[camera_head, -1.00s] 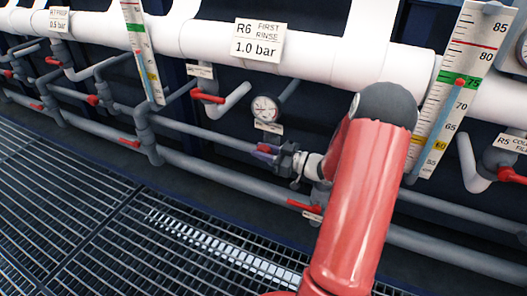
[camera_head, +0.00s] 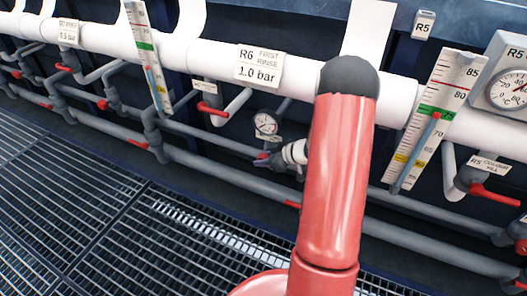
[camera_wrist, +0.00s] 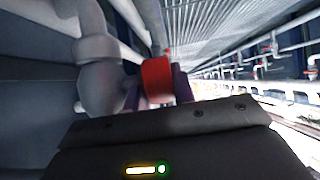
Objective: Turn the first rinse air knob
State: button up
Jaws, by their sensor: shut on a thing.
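The red knob (camera_wrist: 157,78) shows in the wrist view beside a grey valve body and pipe. My gripper (camera_wrist: 159,92) has its purple fingers on both sides of the knob and is shut on it. In the head view my gripper (camera_head: 264,159) is small, low under the round gauge (camera_head: 266,123), and partly hidden by my red arm. Only a sliver of red shows at its fingertips there.
Another red handle (camera_head: 212,109) sits up left of the gauge. A red handle (camera_head: 292,204) on the lower pipe is partly behind my arm. Level scales (camera_head: 437,118) stand at right and left. The grated floor (camera_head: 60,215) at lower left is clear.

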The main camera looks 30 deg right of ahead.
jog(key=shift+g+h, duration=0.3)
jog(key=shift+g, duration=0.2)
jog(key=o, duration=0.7)
jog(key=v, duration=0.7)
jog(key=shift+s+d+r, duration=0.2)
jog(key=shift+s, duration=0.1)
